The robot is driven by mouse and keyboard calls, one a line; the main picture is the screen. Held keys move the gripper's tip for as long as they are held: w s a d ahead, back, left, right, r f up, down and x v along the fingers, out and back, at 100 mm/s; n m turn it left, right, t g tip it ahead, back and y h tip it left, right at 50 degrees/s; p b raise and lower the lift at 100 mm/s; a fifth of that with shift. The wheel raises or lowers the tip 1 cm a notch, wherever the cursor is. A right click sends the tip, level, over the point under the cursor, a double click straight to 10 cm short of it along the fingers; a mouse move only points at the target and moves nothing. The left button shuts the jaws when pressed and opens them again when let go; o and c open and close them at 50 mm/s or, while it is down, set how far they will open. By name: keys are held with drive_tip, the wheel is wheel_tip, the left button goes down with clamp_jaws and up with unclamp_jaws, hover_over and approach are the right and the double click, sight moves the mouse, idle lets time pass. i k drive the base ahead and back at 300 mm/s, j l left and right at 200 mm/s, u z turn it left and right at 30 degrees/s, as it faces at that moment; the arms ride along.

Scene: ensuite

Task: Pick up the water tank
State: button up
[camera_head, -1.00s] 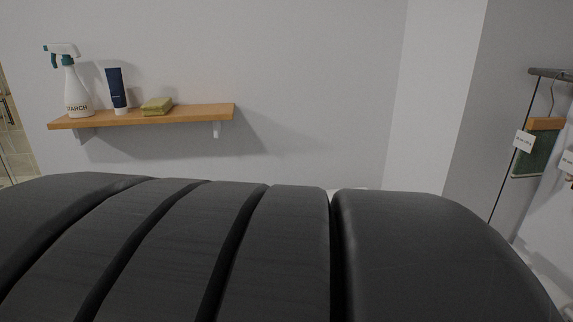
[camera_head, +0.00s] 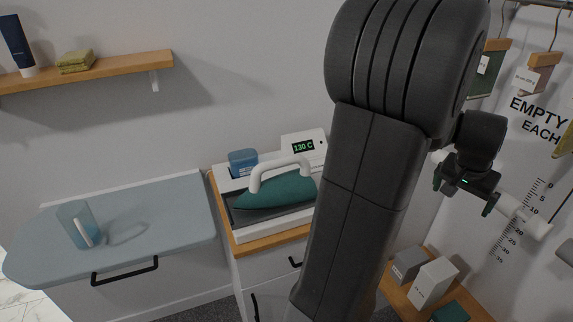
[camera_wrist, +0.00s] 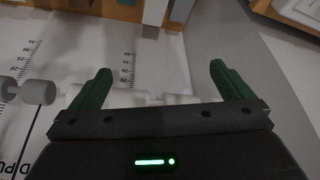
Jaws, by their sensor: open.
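A small blue box, seemingly the water tank (camera_head: 243,159), sits at the back left of the white steam station (camera_head: 304,147) in the head view. The teal iron (camera_head: 280,193) with its white handle rests in front of it. My gripper (camera_head: 463,194) is well to the right of the tank, near the scale-marked wall. In the wrist view its two green-tipped fingers (camera_wrist: 161,72) are spread apart with nothing between them. The tank does not show in the wrist view.
A translucent blue jug (camera_head: 72,226) stands on the blue-grey ironing board (camera_head: 150,222) at left. A wooden shelf (camera_head: 105,72) is on the wall above. Small boxes (camera_head: 432,284) stand at lower right. A white rail (camera_head: 526,215) is near my gripper. My arm covers the middle right.

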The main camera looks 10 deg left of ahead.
sight(242, 163)
drive_tip(key=i+j+z, duration=0.1)
drive_tip(key=z, duration=0.25)
drive_tip(key=u, duration=0.45)
drive_tip(key=i+j+u, duration=0.1)
drive_tip(key=u, duration=0.35)
drive_tip(key=i+u, duration=0.1)
drive_tip(key=u, duration=0.8)
drive_tip(key=i+u, duration=0.1)
drive_tip(key=u, duration=0.35)
